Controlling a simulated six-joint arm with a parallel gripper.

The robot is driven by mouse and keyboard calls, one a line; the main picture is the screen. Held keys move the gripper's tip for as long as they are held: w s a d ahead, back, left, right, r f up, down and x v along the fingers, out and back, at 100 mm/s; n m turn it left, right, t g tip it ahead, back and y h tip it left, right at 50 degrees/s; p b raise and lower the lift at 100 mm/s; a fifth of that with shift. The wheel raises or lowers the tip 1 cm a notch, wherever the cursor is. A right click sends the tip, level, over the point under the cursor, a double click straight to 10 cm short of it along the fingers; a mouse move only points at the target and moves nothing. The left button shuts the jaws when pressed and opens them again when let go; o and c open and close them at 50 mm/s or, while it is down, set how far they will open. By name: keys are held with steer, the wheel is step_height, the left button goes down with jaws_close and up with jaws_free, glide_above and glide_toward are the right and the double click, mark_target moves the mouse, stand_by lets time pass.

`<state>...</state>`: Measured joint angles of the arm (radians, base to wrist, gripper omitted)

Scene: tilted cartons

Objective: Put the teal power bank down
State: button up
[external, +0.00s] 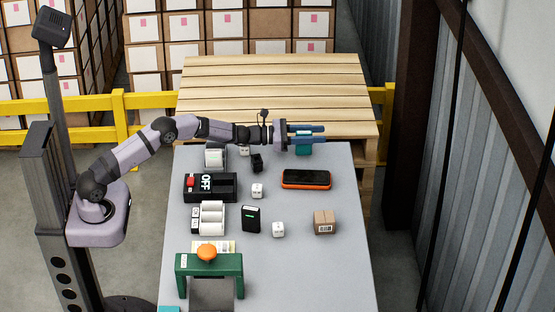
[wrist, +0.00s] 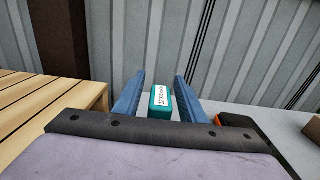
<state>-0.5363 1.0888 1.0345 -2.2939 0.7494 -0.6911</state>
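The teal power bank (wrist: 160,101) stands upright between my gripper's two blue fingers in the wrist view, its white label facing the camera. A narrow grey gap shows on each side of it, so the fingers look open around it. In the external view my gripper (external: 306,133) points right over the far edge of the grey table. The power bank (external: 303,150) shows below the fingers there, its upper part mostly hidden by them. Whether its base touches the table is hard to tell.
On the grey table (external: 330,270), an orange-and-black device (external: 306,179) lies to the right, near the power bank. A black OFF box (external: 222,188), white dice (external: 257,190) and a small carton (external: 324,222) stand nearer. A wooden pallet (external: 275,95) is behind.

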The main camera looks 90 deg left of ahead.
steer(key=shift+s, duration=0.5)
steer(key=shift+s+b, duration=0.6)
steer(key=shift+s, duration=2.7)
steer(key=shift+r, duration=0.1)
